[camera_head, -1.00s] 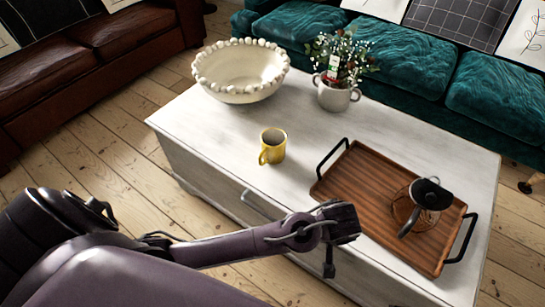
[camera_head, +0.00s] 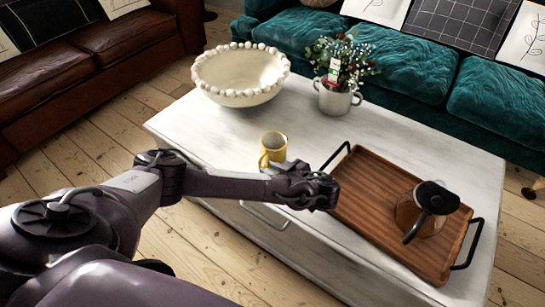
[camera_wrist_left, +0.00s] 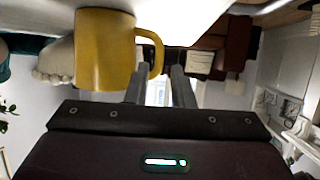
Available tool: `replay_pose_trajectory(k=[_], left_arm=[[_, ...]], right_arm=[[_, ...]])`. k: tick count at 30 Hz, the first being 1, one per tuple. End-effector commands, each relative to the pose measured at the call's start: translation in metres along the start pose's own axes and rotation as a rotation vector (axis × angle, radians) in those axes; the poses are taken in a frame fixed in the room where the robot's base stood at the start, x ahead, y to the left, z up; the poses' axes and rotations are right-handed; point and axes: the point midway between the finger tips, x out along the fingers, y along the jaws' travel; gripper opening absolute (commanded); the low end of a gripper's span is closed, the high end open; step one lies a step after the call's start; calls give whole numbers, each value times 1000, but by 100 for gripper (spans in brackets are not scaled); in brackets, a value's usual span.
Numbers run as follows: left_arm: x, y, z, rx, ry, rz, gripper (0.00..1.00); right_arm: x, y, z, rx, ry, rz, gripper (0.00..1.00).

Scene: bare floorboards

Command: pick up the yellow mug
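The yellow mug (camera_head: 273,145) stands upright on the white table, partly hidden low down by my left gripper. It also shows large in the left wrist view (camera_wrist_left: 103,50), with its handle near the fingertips. My left gripper (camera_head: 280,166) is at the mug's near side in the head view. In the left wrist view its two fingers (camera_wrist_left: 159,72) are spread apart, with the handle seen around the gap between them. Whether a finger touches the handle cannot be told. My right gripper is not in view.
The white table (camera_head: 215,135) also holds a cream beaded bowl (camera_head: 240,78), a grey pot with a plant (camera_head: 335,98), and a wooden tray (camera_head: 375,205) with a glass pot (camera_head: 425,210). A teal sofa (camera_head: 400,65) stands behind. The tabletop left of the mug is clear.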

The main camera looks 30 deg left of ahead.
Motion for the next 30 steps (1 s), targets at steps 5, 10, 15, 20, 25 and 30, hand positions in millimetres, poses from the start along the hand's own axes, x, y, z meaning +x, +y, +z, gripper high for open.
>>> replay_pose_trajectory(k=[5,10,15,20,25,30], left_arm=[[12,0,1,0,-1,-1,21],[39,0,2,2,-1,-2,21],[55,0,1,1,-2,0,21],[57,1,1,2,-3,1,21],[57,1,1,2,-4,1,11],[56,1,1,2,-4,2,0]], right_arm=[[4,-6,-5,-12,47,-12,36],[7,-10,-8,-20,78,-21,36],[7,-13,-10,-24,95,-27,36],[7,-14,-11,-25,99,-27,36],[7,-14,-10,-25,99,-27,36],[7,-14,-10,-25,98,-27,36]])
